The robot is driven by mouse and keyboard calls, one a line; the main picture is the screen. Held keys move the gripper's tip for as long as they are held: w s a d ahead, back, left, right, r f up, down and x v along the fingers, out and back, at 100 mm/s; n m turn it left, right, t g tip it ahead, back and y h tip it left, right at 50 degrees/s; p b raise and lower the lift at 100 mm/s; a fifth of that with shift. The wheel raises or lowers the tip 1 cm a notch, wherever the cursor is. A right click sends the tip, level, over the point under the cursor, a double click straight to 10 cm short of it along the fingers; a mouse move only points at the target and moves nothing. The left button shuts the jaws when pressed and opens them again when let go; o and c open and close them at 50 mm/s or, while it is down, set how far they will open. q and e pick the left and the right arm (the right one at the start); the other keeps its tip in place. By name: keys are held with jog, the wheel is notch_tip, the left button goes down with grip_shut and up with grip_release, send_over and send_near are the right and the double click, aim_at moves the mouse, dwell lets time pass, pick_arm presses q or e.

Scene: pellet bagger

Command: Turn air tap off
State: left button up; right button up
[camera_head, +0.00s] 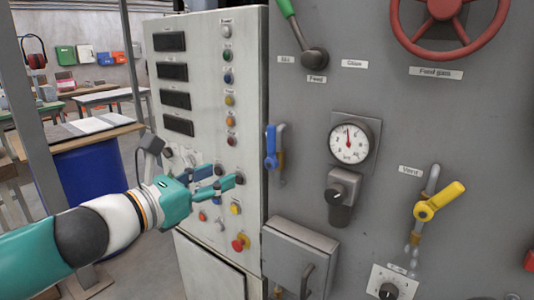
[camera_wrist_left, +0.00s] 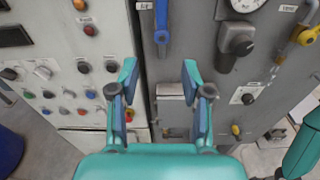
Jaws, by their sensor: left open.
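The tap with the blue handle (camera_head: 271,147) is on the grey machine panel, near its left edge. Its handle hangs vertically, alongside the pipe. The blue handle also shows in the left wrist view (camera_wrist_left: 162,20), at the top centre. A small label above it there is too small to read surely. My left gripper (camera_head: 240,184) is in front of the pale control cabinet, below and left of the blue handle, apart from it. In the left wrist view its two fingers (camera_wrist_left: 160,76) are spread with nothing between them. My right gripper does not show clearly.
The pale cabinet (camera_head: 199,80) carries buttons and knobs close to my left gripper. A grey box (camera_head: 300,250) juts out below the tap. A gauge (camera_head: 349,143), a black knob (camera_head: 338,193) and a yellow-handled tap (camera_head: 440,200) are to the right.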

pick_arm(q)
notch_tip(320, 180, up, 2)
jog(key=p, duration=0.3)
send_near(269, 139)
jog(key=shift+n+t, duration=0.3)
jog(key=shift+n, duration=0.1)
jog(key=x, duration=0.9)
jog(key=shift+w+d+f, duration=0.15)
jog(key=shift+w+d, duration=0.05)
jog(key=shift+d, duration=0.05)
jog(key=shift+c, duration=0.3)
grip_shut()
